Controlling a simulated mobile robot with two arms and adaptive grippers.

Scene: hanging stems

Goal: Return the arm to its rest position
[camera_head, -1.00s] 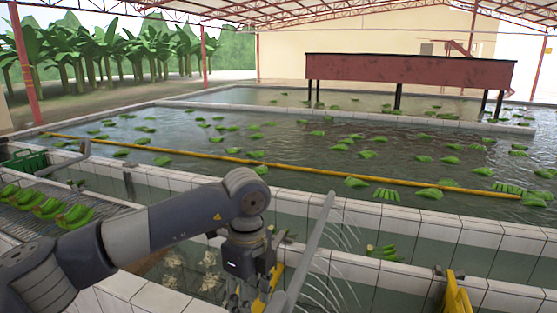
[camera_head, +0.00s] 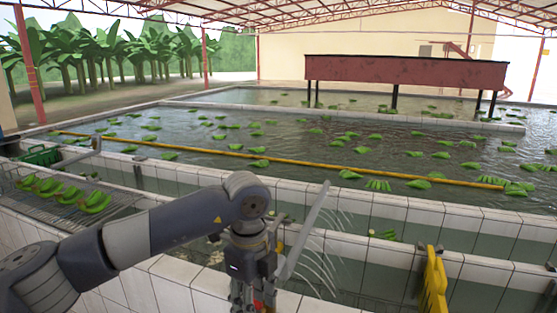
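My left arm (camera_head: 150,235) comes in from the left, bent at a dark elbow joint, with its wrist pointing down. My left gripper (camera_head: 250,300) is at the bottom edge, in front of the white-tiled tank wall. Its fingertips are cut off by the frame, so I cannot tell whether it is open or shut. A small orange-red patch shows beside its fingers; I cannot tell what it is. My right gripper is not in view.
Green banana bunches (camera_head: 93,201) lie on a metal rack (camera_head: 130,203) at left, near a green crate (camera_head: 42,156). A grey spray bar (camera_head: 305,232) stands just right of my wrist. A yellow bracket (camera_head: 433,285) sits on the tank wall at right. A yellow pole (camera_head: 300,164) crosses the pool.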

